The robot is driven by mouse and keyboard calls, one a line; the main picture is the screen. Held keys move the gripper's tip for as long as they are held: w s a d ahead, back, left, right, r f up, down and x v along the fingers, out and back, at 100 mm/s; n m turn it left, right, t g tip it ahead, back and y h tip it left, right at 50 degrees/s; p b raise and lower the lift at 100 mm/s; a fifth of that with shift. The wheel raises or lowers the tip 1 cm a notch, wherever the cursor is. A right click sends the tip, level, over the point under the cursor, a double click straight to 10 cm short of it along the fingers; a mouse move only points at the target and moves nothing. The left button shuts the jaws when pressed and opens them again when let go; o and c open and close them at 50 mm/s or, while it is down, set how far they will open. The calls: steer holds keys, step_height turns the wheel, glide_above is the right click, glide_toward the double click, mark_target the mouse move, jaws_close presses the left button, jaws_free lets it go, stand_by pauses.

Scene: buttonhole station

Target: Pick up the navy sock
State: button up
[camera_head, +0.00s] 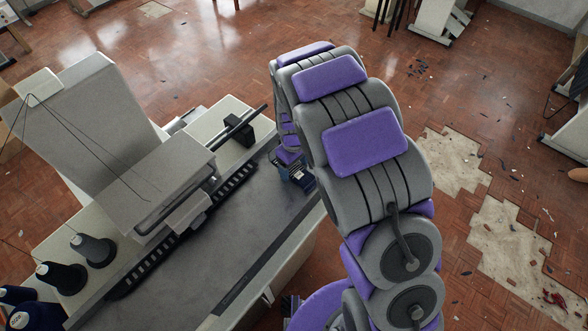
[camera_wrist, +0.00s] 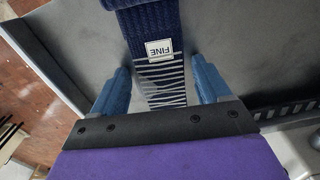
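The navy sock (camera_wrist: 153,30) lies flat on the grey table top in the wrist view. It has a white label reading FINE and pale stripes towards my gripper. My gripper (camera_wrist: 160,66) is open, with one blue finger on each side of the sock. A gap shows between each finger and the sock, so nothing is gripped. My gripper's palm hides the near end of the sock, and its far end runs out at the top of the picture. In the head view my arm hides most of this spot, and only a small dark blue patch shows there.
The table (camera_head: 235,240) holds a large grey sewing machine (camera_head: 150,185) with a dark slotted strip beside it. Dark thread cones (camera_head: 62,277) stand at the front left. The table's edge is close to my gripper. The wooden floor beyond has broken patches (camera_head: 510,240) and scattered debris.

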steer(key=c, duration=0.6)
steer(key=shift+r, duration=0.1)
steer(key=shift+c, duration=0.2)
